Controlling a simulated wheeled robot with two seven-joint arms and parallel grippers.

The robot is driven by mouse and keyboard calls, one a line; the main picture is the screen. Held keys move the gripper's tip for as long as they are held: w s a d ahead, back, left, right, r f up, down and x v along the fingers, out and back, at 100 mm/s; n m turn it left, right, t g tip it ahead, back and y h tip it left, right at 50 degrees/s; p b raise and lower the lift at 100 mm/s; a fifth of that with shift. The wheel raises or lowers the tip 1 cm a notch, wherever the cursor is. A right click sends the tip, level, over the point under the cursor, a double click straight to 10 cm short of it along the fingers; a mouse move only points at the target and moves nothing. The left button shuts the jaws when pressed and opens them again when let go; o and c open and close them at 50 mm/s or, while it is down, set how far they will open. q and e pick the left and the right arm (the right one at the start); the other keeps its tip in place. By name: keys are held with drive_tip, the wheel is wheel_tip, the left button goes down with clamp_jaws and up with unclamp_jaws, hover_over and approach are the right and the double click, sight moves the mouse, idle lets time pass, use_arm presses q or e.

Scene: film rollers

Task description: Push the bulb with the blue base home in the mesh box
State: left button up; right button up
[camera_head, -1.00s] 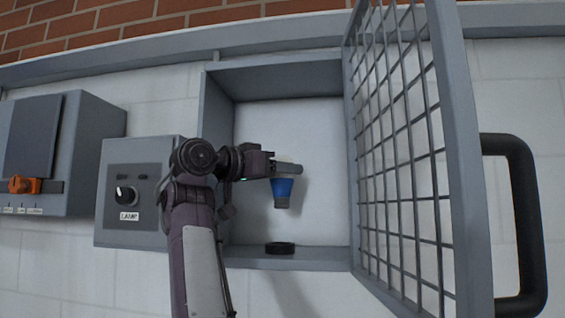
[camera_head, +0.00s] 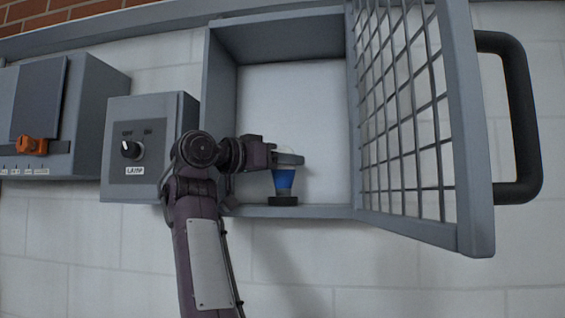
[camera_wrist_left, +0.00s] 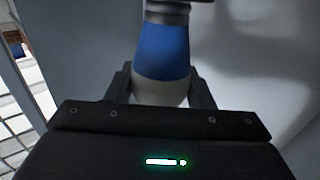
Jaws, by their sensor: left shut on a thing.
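The bulb with the blue base (camera_head: 284,181) is upside down, its pale glass up and its base down, inside the open mesh box (camera_head: 228,112). My left gripper (camera_head: 288,160) is shut on the glass part. In the left wrist view the blue base (camera_wrist_left: 166,50) and a grey end cap (camera_wrist_left: 178,12) stick out beyond the fingers. The base's lower end is at the black round socket (camera_head: 283,201) on the box floor. I cannot tell how deep it sits. My right gripper is not in view.
The mesh door (camera_head: 405,130) stands open on the right, with a black handle (camera_head: 522,120). A grey lamp switch box (camera_head: 150,165) is left of the mesh box. Another grey box with an orange handle (camera_head: 32,146) is at the far left.

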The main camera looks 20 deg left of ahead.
use_arm(q)
drive_tip(key=shift+s+b, duration=0.1)
drive_tip(key=shift+b, duration=0.2)
idle(0.6)
drive_tip(key=shift+f+b, duration=0.15)
drive_tip(key=shift+b, duration=0.15)
idle(0.9)
drive_tip(key=shift+f+b, duration=0.5)
drive_tip(key=shift+f, duration=0.1)
idle(0.9)
drive_tip(key=o, duration=1.7)
drive_tip(key=shift+r, duration=0.15)
drive_tip(key=shift+c, duration=0.2)
drive_tip(key=shift+r, duration=0.2)
drive_tip(key=shift+r+p, duration=2.6)
drive_tip(key=shift+r, duration=0.75)
